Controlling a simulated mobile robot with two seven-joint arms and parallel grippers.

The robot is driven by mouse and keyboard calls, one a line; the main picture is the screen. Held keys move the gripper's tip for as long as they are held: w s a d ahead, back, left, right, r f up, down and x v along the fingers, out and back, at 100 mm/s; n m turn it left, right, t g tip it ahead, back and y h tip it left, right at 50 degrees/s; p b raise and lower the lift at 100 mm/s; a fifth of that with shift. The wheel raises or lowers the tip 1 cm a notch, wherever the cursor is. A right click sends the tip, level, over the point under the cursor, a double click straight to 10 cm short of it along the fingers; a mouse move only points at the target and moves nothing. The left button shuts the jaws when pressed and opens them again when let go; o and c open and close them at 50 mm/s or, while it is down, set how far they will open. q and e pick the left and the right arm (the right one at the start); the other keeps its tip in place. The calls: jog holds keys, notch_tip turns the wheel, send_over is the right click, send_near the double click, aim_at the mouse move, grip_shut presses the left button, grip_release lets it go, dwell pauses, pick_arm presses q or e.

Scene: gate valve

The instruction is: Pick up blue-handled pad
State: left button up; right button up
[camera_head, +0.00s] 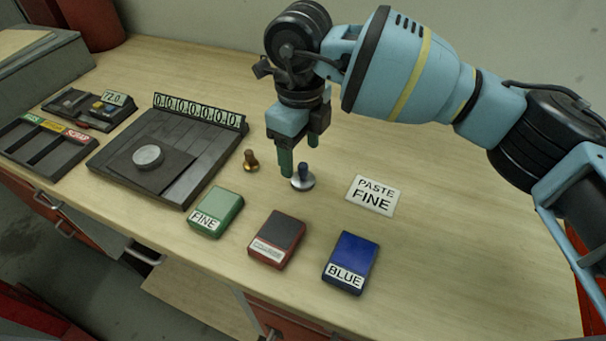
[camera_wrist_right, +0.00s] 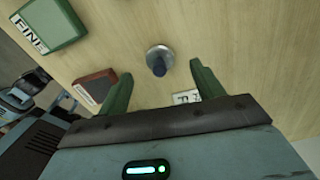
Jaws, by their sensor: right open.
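The blue-handled pad (camera_head: 303,180) stands upright on the wooden bench, a round silver base with a dark blue handle. It also shows in the right wrist view (camera_wrist_right: 159,60), between and beyond the two green fingertips. My right gripper (camera_head: 300,168) points down right at the pad, with its green fingers open. In the right wrist view my right gripper (camera_wrist_right: 160,82) has one finger on each side of the handle, with a visible gap and nothing held. In the head view the fingers partly overlap the pad. My left gripper is not in view.
A brass-coloured wooden-handled pad (camera_head: 251,161) stands just left. Green FINE (camera_head: 217,213), red (camera_head: 277,240) and BLUE (camera_head: 351,262) boxes lie in front. A PASTE FINE card (camera_head: 373,195) lies right. A dark tray (camera_head: 168,152) with a grey disc is at left.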

aim_at(302, 165)
jog(key=shift+s+f, duration=0.1)
jog(key=shift+f, duration=0.25)
jog(key=shift+s+d+f+p, duration=0.1)
jog(key=shift+f+p, duration=0.1)
jog(key=shift+f, duration=0.9)
jog(key=shift+s+d+f+p, duration=0.1)
jog(key=shift+f+p, duration=0.05)
jog(key=shift+f, duration=0.95)
jog(key=shift+w, duration=0.1)
jog(key=c, duration=1.2)
jog(key=shift+r, duration=0.15)
jog(key=shift+r, duration=0.55)
notch_tip(302, 165, up, 2)
jog(key=shift+r, duration=0.1)
jog(key=s+a, duration=0.2)
jog(key=s, duration=0.3)
jog(key=s+a+r, duration=0.1)
jog(key=s+a, duration=0.1)
jog(key=s, duration=0.2)
jog(key=s+a+b, duration=0.1)
jog(key=s+a, duration=0.1)
jog(key=s, duration=0.3)
jog(key=shift+s+a+r, duration=0.25)
jog(key=shift+s, duration=0.1)
